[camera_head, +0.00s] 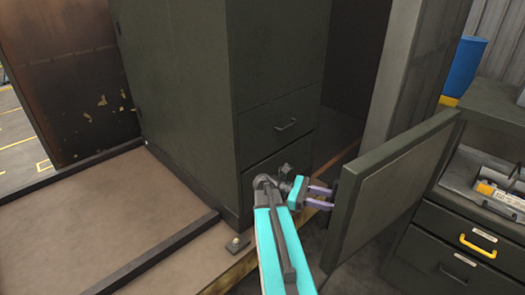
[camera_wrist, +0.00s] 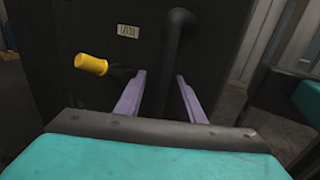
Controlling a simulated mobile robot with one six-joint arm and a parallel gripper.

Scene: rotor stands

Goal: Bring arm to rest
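My gripper (camera_head: 327,197) is at the end of my turquoise arm in the head view, with its two purple fingers apart. The fingertips are close to the left edge of an open dark green door (camera_head: 387,190). In the wrist view my gripper (camera_wrist: 160,78) has its fingers on either side of a dark curved bar (camera_wrist: 172,60), which looks like a handle. I cannot tell whether either finger touches the bar. A yellow grip (camera_wrist: 91,64) on a dark stem shows left of the fingers, and a small pale label (camera_wrist: 128,31) is above.
A tall dark green cabinet (camera_head: 280,60) stands behind the arm. On the right is a drawer unit (camera_head: 440,250) with a yellow handle (camera_head: 477,246). A blue barrel (camera_head: 464,66) is behind it. A low brown platform (camera_head: 100,215) with a raised dark rail lies on the left.

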